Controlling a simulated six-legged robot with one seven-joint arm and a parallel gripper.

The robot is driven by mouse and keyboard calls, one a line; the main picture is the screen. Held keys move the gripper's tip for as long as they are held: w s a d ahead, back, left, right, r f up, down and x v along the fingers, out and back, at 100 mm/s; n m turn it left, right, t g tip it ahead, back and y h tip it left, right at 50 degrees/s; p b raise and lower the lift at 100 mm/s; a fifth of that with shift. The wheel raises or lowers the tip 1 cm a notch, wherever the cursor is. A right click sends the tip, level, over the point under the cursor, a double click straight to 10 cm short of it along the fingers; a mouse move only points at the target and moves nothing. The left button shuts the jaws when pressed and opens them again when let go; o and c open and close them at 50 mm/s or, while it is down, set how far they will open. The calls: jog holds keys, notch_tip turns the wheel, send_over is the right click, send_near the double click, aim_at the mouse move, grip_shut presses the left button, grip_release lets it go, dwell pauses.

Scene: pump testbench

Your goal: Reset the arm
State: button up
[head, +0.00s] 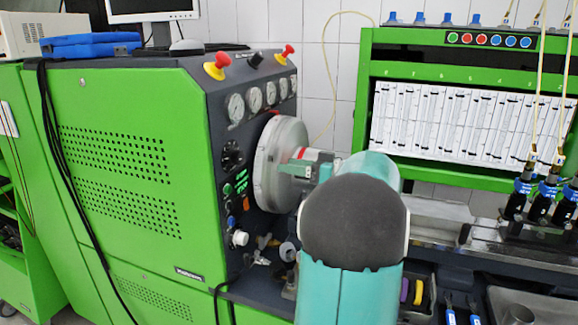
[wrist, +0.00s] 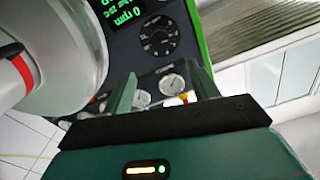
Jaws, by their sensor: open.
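My arm (head: 350,280), teal with a dark grey cap, rises in the front middle of the head view and hides part of the bench behind it. My gripper (wrist: 164,84) shows in the wrist view with its two green fingers spread apart and nothing between them. In the head view the gripper (head: 297,170) is partly hidden, close to the large grey disc (head: 278,145) on the cabinet's side. The disc also fills the upper left of the wrist view (wrist: 75,50). I cannot tell from these views whether the gripper touches it.
The green cabinet (head: 110,180) carries gauges (head: 254,99) and red-topped yellow buttons (head: 217,66). A red and white hub (wrist: 18,72) juts from the disc. A green rack (head: 470,180) and hanging black-blue injectors (head: 547,195) stand at right. A blue case (head: 90,45) lies on top.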

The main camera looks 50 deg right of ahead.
jog(key=shift+a, duration=0.1)
jog(key=w+a+f+m+g+y, duration=0.15)
jog(key=a+g, duration=0.25)
jog(key=a, duration=0.9)
jog(key=w+a+f+n+g, duration=0.1)
jog(key=a+f+g, duration=0.25)
jog(key=a, duration=0.95)
jog(key=s+a+f+g+h, duration=0.2)
jog(key=s+a+f+h, duration=0.2)
jog(key=s+a, duration=0.3)
jog(key=s+a+f+m+g+h, duration=0.1)
jog(key=s+a+f+h, duration=0.3)
jog(key=s+a, duration=0.3)
jog(key=shift+a+f+g, duration=0.2)
jog(key=shift+a+g, duration=0.15)
jog(key=shift+a, duration=0.3)
